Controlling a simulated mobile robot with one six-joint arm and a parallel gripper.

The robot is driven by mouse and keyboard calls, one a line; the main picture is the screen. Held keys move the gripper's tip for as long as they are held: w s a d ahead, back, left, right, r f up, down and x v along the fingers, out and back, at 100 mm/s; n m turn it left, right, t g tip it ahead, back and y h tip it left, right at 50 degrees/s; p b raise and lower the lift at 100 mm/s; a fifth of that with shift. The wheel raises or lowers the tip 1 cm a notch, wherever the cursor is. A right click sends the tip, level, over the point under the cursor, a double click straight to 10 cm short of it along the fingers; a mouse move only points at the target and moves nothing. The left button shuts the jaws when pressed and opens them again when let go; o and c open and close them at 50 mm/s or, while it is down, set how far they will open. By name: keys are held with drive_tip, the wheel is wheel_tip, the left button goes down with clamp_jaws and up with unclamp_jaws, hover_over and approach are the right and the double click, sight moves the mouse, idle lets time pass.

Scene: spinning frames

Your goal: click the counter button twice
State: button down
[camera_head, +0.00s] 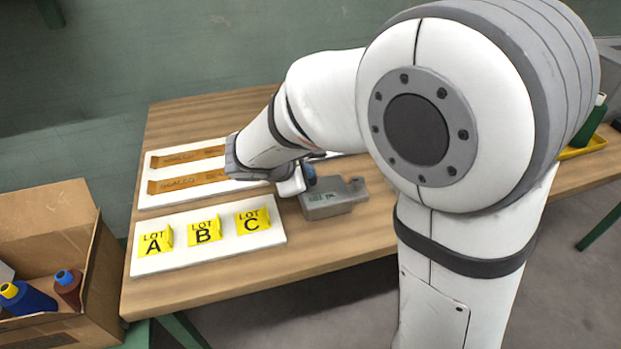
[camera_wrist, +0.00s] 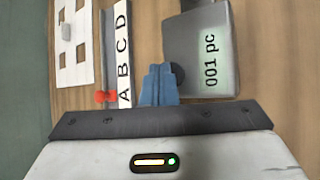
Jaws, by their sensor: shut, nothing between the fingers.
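The counter is a grey box (camera_head: 340,203) on the wooden table, partly behind my arm in the head view. In the wrist view the counter (camera_wrist: 195,35) has a pale display (camera_wrist: 211,72) reading "001 pc". A dark round part (camera_wrist: 178,73), which looks like its button, shows at the box's left side, partly covered by my fingers. My gripper (camera_wrist: 158,72) has blue fingers, shut and empty, with tips beside this dark part. I cannot tell whether they touch it. In the head view my gripper (camera_head: 309,174) is just above the counter's left end.
A white board (camera_head: 150,264) with yellow LOT A, B and C blocks lies at the front. Another white board (camera_head: 152,200) with brown strips lies behind. A lettered strip (camera_wrist: 123,40) with a red marker (camera_wrist: 105,96) is left of my fingers. A cardboard box (camera_head: 95,285) stands left.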

drive_tip(key=shift+f+b, duration=0.3)
drive_tip(key=shift+f, duration=0.1)
drive_tip(key=shift+r, duration=0.2)
idle(0.3)
drive_tip(key=shift+r+p, duration=0.8)
drive_tip(key=shift+r, duration=0.1)
wheel_tip(320, 180, up, 5)
drive_tip(key=p, duration=0.4)
idle(0.5)
